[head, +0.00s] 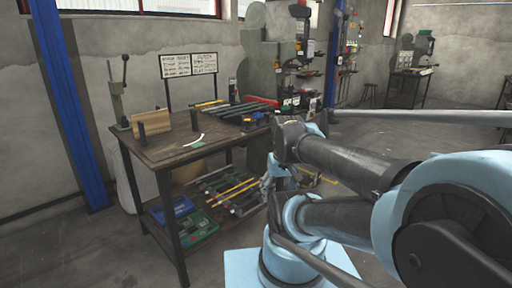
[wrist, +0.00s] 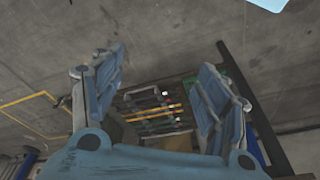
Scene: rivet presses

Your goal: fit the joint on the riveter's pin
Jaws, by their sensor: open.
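A green hand-lever press (head: 118,103), which looks like the riveter, stands at the back left corner of the workbench (head: 165,150) in the head view. Its pin is too small to make out. A thin white curved piece (head: 188,140) lies on the benchtop; I cannot tell if it is the joint. My gripper (wrist: 165,75) shows in the wrist view, its two blue-grey fingers wide apart with nothing between them. Beyond the fingers are the floor and long bars on a shelf, well away from the fingertips. The press is not recognizable in the wrist view.
A wooden board (head: 150,122) and dark upright blocks (head: 194,120) stand on the bench. Bars lie at its right end, near a large green machine (head: 262,60). The lower shelf holds green and blue trays (head: 195,228). A blue post (head: 70,100) stands at left. My arm covers the right side.

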